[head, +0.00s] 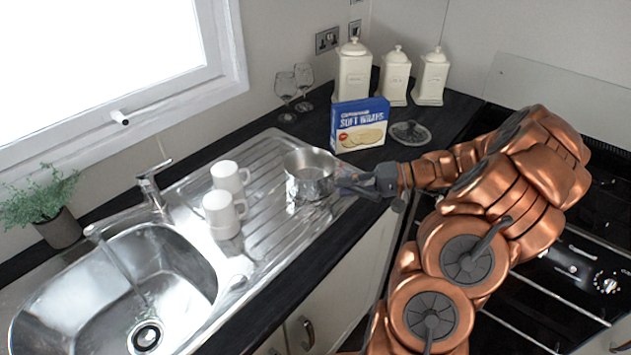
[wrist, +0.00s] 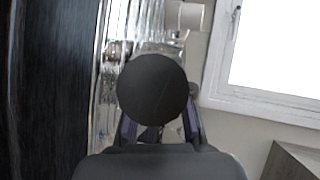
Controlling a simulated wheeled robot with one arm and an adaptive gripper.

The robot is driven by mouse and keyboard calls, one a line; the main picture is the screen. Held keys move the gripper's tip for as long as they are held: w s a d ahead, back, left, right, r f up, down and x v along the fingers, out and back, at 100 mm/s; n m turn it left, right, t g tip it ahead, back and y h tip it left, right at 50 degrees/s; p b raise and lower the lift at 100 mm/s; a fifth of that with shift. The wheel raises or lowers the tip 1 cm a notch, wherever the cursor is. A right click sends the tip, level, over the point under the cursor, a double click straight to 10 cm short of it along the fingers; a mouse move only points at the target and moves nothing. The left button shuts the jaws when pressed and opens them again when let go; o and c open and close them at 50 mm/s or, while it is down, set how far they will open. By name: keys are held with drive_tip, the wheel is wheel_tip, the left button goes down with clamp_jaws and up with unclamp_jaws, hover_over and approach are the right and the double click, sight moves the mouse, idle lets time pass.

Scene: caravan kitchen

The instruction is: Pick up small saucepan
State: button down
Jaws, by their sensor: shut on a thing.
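The small saucepan (head: 309,172) is a shiny metal pan, upright on or just above the ridged drainer (head: 262,160) of the sink unit. My gripper (head: 348,184) reaches in from the right and is shut on the saucepan at its right side, where the handle is. The handle is mostly hidden by the fingers. In the wrist view, my gripper (wrist: 158,132) has a dark round shape (wrist: 152,90) in front of it, which hides the fingertips and most of the pan. I cannot tell whether the pan touches the drainer.
White mugs (head: 221,214) stand left of the pan. The sink bowl (head: 160,275) is front left; the hob (head: 570,262) is right.

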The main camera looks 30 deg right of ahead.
drive_tip(key=shift+r, duration=0.15)
idle(0.3)
drive_tip(key=shift+r+b, duration=0.75)
drive_tip(key=shift+r, duration=0.6)
drive_tip(key=shift+s+r, duration=0.2)
drive_tip(key=shift+r, duration=0.05)
drive_tip(key=s+a+b, duration=0.2)
drive_tip(key=s, duration=0.5)
drive_tip(key=s+a+r+b, duration=0.1)
drive_tip(key=s+a+b, duration=0.1)
drive_tip(key=s, duration=0.5)
drive_tip(key=shift+s+a+r+b, duration=0.3)
drive_tip(key=shift+s+a+b, duration=0.1)
drive_tip(key=shift+a, duration=0.1)
